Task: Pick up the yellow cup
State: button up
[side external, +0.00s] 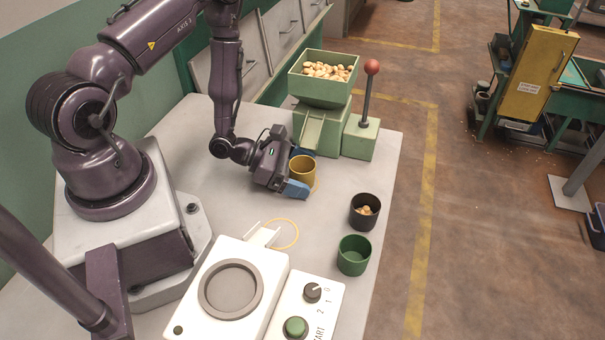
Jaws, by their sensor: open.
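The yellow cup (302,169) stands upright in the side external view, right of my wrist and in front of the green nut hopper. My gripper (298,172) is open, with one blue finger on the cup's far side and the other on its near side. The cup sits between the fingers. I cannot tell whether either finger touches it. The inside of the cup is too small to make out. Part of the cup's left side is close to my gripper's body.
A green hopper (323,90) full of nuts and a red-knobbed lever (368,98) stand behind the cup. A dark cup (365,216) with nuts and a green cup (354,256) stand nearer right. A white scale-like machine (226,265) and control panel (308,300) are in front.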

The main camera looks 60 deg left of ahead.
jog(key=shift+c, duration=0.5)
jog(key=c, duration=1.1)
jog(key=shift+o, duration=0.2)
